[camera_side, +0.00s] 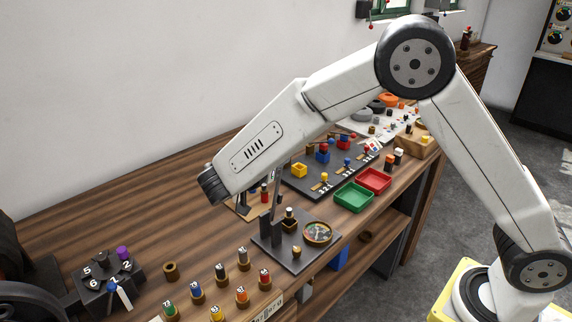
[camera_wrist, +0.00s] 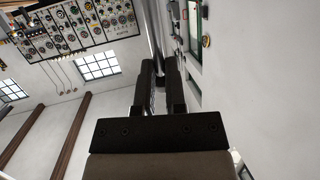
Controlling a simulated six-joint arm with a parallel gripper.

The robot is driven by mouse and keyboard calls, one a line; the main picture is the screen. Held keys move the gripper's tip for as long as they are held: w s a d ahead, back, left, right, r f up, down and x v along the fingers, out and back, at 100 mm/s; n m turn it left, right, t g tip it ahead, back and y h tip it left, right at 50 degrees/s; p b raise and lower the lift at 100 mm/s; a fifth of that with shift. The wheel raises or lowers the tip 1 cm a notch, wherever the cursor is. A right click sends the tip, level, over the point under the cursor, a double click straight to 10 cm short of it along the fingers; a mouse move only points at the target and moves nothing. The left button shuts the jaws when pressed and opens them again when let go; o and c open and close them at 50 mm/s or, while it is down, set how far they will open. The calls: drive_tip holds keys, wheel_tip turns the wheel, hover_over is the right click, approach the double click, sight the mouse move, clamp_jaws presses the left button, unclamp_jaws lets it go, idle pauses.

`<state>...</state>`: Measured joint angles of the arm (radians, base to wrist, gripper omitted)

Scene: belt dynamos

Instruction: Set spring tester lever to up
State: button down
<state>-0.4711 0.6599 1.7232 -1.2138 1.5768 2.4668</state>
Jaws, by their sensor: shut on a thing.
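The spring tester stands on a dark base plate (camera_side: 297,250) near the front of the bench, with a round dial (camera_side: 317,233) on its right and a dark-capped post beside it. Its grey lever (camera_side: 276,192) rises steeply from a dark bracket, and its upper end passes behind my arm. In the wrist view my gripper (camera_wrist: 163,66) has its two black fingers close together, shut on a grey bar, which looks like the lever (camera_wrist: 153,32). In the side view my gripper is mostly hidden by my forearm, so the grip itself cannot be seen there.
Green (camera_side: 354,196) and red (camera_side: 374,180) trays lie right of the tester. A dark board (camera_side: 310,185) with small coloured parts is behind. Several numbered pegs (camera_side: 221,272) stand in front left. A black block with a purple knob (camera_side: 123,252) is far left. The bench's back left is bare.

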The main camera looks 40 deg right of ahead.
drive_tip(key=a+n+t+h, duration=0.1)
drive_tip(key=a+h, duration=0.4)
drive_tip(key=a, duration=0.2)
drive_tip(key=shift+f, duration=0.3)
drive_tip(key=shift+a, duration=0.1)
drive_tip(key=c, duration=0.7)
unclamp_jaws()
drive_tip(key=shift+c, duration=0.2)
drive_tip(key=shift+o, duration=0.2)
drive_tip(key=shift+d, duration=0.2)
